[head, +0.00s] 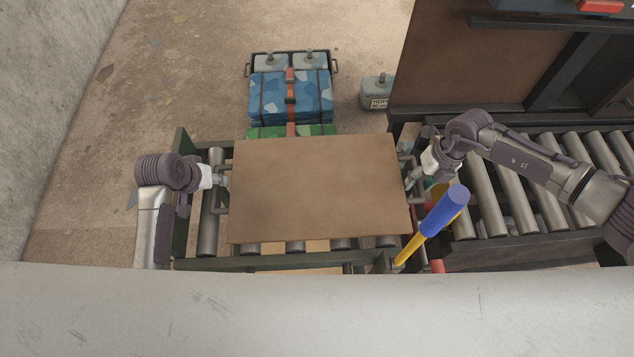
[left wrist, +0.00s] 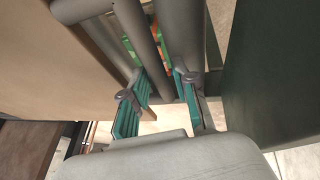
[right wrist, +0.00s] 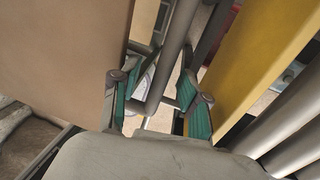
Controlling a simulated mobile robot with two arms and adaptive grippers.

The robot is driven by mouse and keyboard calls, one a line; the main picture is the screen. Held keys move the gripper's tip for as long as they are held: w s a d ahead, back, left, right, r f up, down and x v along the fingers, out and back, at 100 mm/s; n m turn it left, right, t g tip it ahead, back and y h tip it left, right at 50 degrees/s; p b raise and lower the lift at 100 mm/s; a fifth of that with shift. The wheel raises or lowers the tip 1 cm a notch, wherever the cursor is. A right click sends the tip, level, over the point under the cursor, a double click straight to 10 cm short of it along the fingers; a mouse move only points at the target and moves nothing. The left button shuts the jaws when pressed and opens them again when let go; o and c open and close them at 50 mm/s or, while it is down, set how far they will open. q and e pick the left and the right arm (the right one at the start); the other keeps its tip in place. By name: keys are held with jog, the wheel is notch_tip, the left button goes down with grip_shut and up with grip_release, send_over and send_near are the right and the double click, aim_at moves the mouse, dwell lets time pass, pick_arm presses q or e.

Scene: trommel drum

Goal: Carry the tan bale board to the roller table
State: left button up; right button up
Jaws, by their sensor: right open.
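The tan bale board (head: 318,188) lies flat over a roller bed with a dark green frame (head: 280,262), in the middle of the head view. It has a grey bar handle at its left and right ends. My left gripper (head: 222,178) is at the left handle; in the left wrist view its teal-padded fingers (left wrist: 160,95) are apart, with a grey bar (left wrist: 143,45) running between them. My right gripper (head: 412,182) is at the right handle; in the right wrist view its fingers (right wrist: 158,100) are apart around a grey bar (right wrist: 168,60). Neither gripper visibly clamps its handle.
Another roller table (head: 500,205) with a dark frame stands at right. A blue and yellow tool (head: 437,222) stands tilted beside the board's right end. Strapped blue camouflage bales (head: 270,97) lie beyond the board, with a grey weight (head: 377,92) on the floor.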

pick_arm(q)
jog(key=shift+w+d+f, duration=0.1)
jog(key=shift+w+f, duration=0.05)
jog(key=shift+f, duration=0.3)
pick_arm(e)
jog(key=shift+a+f, duration=0.1)
jog(key=shift+f, duration=0.4)
pick_arm(q)
jog(key=c, duration=0.5)
pick_arm(e)
jog(key=c, duration=0.5)
pick_arm(q)
grip_shut()
pick_arm(e)
grip_shut()
pick_arm(q)
jog(key=shift+r, duration=0.1)
pick_arm(e)
jog(key=shift+r, duration=0.15)
